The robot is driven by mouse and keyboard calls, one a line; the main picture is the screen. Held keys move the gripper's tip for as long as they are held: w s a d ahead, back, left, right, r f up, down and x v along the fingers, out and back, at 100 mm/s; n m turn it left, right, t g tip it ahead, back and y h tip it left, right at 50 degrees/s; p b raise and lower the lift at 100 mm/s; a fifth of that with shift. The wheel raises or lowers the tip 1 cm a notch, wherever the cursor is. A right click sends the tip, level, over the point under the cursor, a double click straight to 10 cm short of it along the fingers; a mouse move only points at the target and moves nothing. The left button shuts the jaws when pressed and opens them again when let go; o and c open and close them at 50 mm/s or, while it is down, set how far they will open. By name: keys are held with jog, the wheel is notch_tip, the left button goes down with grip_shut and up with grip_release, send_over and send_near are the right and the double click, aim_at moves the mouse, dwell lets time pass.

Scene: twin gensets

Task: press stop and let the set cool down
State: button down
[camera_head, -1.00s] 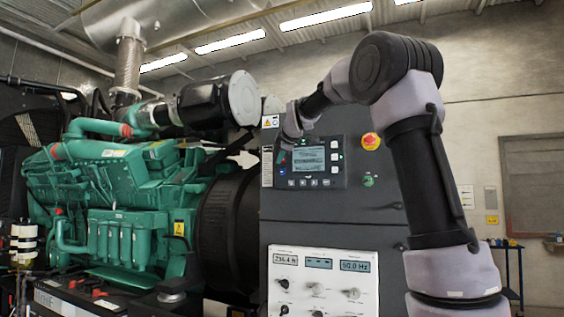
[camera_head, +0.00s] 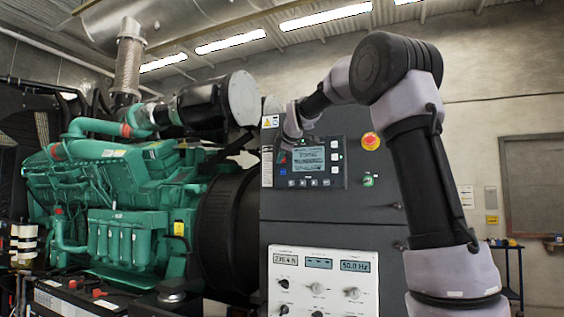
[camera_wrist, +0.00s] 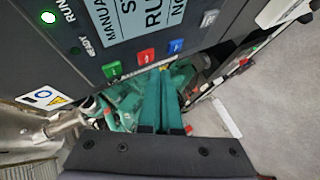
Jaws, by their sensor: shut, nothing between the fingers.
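The genset controller (camera_head: 309,161) is on the dark cabinet. In the wrist view its screen (camera_wrist: 138,15) reads "MANUAL" above lines cut off by the frame. Below the screen sit a green button (camera_wrist: 111,70), a red button (camera_wrist: 146,56) and a blue button (camera_wrist: 175,46). A lamp beside "RUN" (camera_wrist: 48,17) glows green. My gripper (camera_wrist: 163,74) is shut and empty, its teal fingertips just below the red and blue buttons in the picture; I cannot tell whether they touch the panel. In the head view my gripper (camera_head: 285,149) is at the controller's left edge.
A red emergency stop knob (camera_head: 371,141) and a green-lit control (camera_head: 368,180) sit right of the controller. A light meter panel (camera_head: 320,288) is below. The green engine (camera_head: 110,185) stands left. A cart (camera_head: 510,265) stands at the far right.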

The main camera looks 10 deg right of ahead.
jog(key=shift+w+d, duration=0.2)
jog(key=shift+w, duration=0.15)
jog(key=shift+w+d, duration=0.3)
jog(key=shift+w, duration=0.1)
dwell(0.8)
jog(key=shift+s, duration=0.1)
jog(key=shift+s+a, duration=0.55)
jog(key=shift+s, duration=0.1)
jog(key=shift+s, duration=0.1)
jog(key=s+a, duration=0.2)
jog(key=s, duration=0.1)
jog(key=s+a, duration=0.1)
jog(key=shift+s+a, duration=0.25)
jog(key=shift+s, duration=0.1)
dwell(0.6)
